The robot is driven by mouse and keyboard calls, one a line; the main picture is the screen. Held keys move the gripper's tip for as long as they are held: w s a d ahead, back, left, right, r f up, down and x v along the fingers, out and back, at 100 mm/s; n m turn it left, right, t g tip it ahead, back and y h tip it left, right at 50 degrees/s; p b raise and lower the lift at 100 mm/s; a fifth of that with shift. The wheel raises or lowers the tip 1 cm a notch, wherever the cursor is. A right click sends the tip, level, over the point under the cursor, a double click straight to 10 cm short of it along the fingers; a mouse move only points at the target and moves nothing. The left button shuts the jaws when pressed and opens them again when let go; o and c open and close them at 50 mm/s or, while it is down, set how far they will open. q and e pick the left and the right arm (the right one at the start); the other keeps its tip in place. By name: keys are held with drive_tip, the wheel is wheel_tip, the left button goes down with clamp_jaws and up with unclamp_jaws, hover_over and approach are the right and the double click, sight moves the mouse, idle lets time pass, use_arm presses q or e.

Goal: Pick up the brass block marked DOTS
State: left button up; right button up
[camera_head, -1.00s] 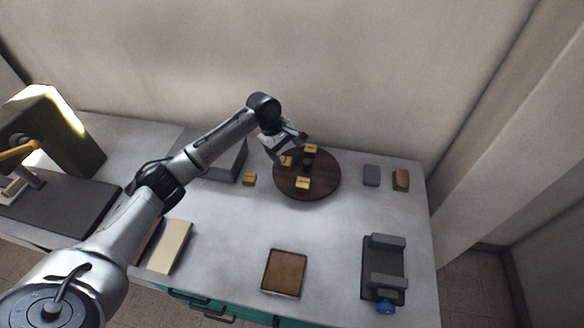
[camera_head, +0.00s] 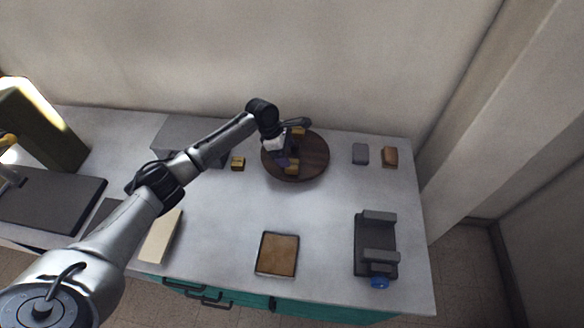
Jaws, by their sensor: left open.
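Small brass blocks stand on a round dark wooden turntable (camera_head: 315,160): one at its back (camera_head: 298,131) and one at its front left (camera_head: 292,169). Another brass block (camera_head: 238,163) lies on the table left of the turntable. The marks are too small to read, so I cannot tell which block is DOTS. My left gripper (camera_head: 286,158) is open over the left part of the turntable, close to the front-left block. It hides part of the turntable, and any block there. My right gripper is not in view.
A tray with a brown inside (camera_head: 277,254) lies at the table's front. A dark fixture with a blue knob (camera_head: 375,245) stands at front right. A grey block (camera_head: 360,154) and a brown block (camera_head: 390,157) sit at back right. The table's middle is clear.

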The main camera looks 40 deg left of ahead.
sight(293, 169)
use_arm(q)
drive_tip(key=shift+s+b+x, duration=0.15)
drive_tip(key=shift+b+x, duration=0.25)
drive_tip(key=shift+x, duration=1)
drive_tip(key=shift+s+b+x, duration=0.1)
drive_tip(key=shift+b+x, duration=0.3)
drive_tip(key=shift+x, duration=1)
drive_tip(key=shift+w+d+f, duration=0.1)
drive_tip(key=shift+d+f, duration=0.05)
drive_tip(key=shift+f, duration=0.2)
drive_tip(key=shift+c, duration=0.3)
drive_tip(key=c, duration=1.2)
drive_tip(key=shift+r, duration=0.1)
drive_tip(key=shift+c, duration=0.5)
